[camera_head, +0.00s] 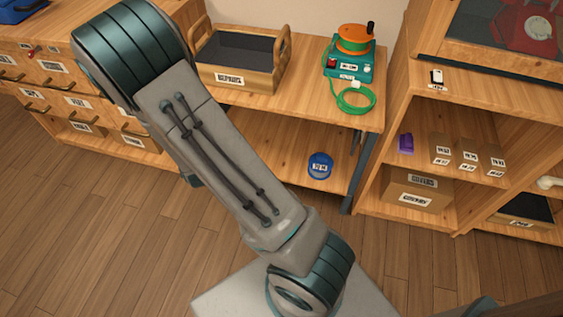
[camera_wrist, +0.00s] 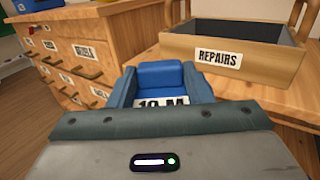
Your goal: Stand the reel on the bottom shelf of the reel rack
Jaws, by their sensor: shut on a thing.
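My gripper (camera_wrist: 165,98) is shut on a blue reel (camera_wrist: 160,75) in the wrist view. The reel sits between the two fingers, and its white label reads 10 M; its lower part is hidden by my gripper. In the head view my gripper and the held reel do not show. Another round blue reel (camera_head: 320,166) with a white label rests on the low shelf (camera_head: 270,150) under the wooden bench. I cannot tell for sure which furniture is the reel rack.
A wooden REPAIRS tray (camera_wrist: 222,54) and a green device (camera_head: 352,68) with an orange reel (camera_head: 355,39) and green cable stand on the bench top. Drawers (camera_head: 60,85) are at left. Shelves at right hold small boxes (camera_head: 467,154) and a larger carton (camera_head: 416,188).

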